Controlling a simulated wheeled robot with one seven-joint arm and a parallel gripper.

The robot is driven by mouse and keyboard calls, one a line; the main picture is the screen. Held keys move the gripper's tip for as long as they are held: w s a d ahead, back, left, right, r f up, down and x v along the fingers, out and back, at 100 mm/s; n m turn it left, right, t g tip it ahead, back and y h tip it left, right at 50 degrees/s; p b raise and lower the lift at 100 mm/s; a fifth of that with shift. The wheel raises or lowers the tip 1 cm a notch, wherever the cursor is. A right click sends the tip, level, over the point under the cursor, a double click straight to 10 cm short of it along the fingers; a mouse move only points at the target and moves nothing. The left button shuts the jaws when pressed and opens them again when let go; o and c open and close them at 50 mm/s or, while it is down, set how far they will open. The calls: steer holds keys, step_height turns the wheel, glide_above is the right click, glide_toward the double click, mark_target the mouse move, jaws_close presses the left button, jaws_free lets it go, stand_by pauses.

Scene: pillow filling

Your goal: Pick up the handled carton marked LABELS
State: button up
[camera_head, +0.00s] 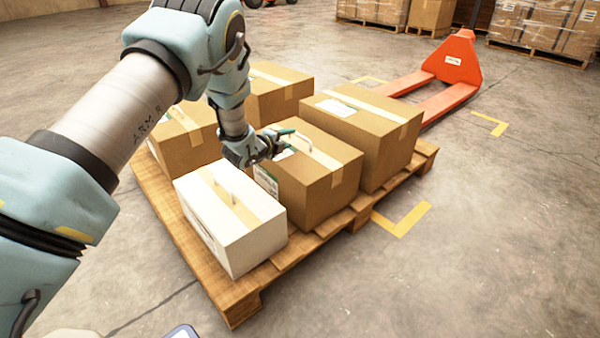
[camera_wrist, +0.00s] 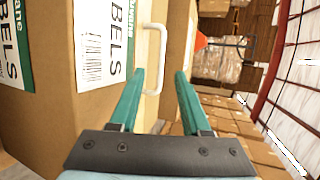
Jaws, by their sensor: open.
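The brown carton marked LABELS (camera_head: 318,184) sits on the wooden pallet, with tan tape and a pale handle along its top. In the wrist view, this carton (camera_wrist: 60,125) shows a white and green label reading LABELS and its white handle (camera_wrist: 164,45). My gripper (camera_head: 286,142) is above the carton's top, near the handle. In the wrist view, my gripper (camera_wrist: 160,72) is open and empty, its teal fingers apart. The handle lies between the fingertips in that picture; whether it is at fingertip depth, I cannot tell.
A white carton (camera_head: 230,235) stands in front of the LABELS carton. A larger brown carton (camera_head: 375,140) stands to its right, with others behind. The pallet (camera_head: 330,228) bears them all. An orange pallet jack (camera_head: 455,62) stands behind.

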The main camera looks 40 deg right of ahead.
steer(key=b+x, duration=0.2)
steer(key=x, duration=0.3)
steer(key=shift+d+f, duration=0.1)
steer(key=shift+d, duration=0.2)
jaws_close()
stand_by(1.1)
steer(key=shift+r, duration=0.25)
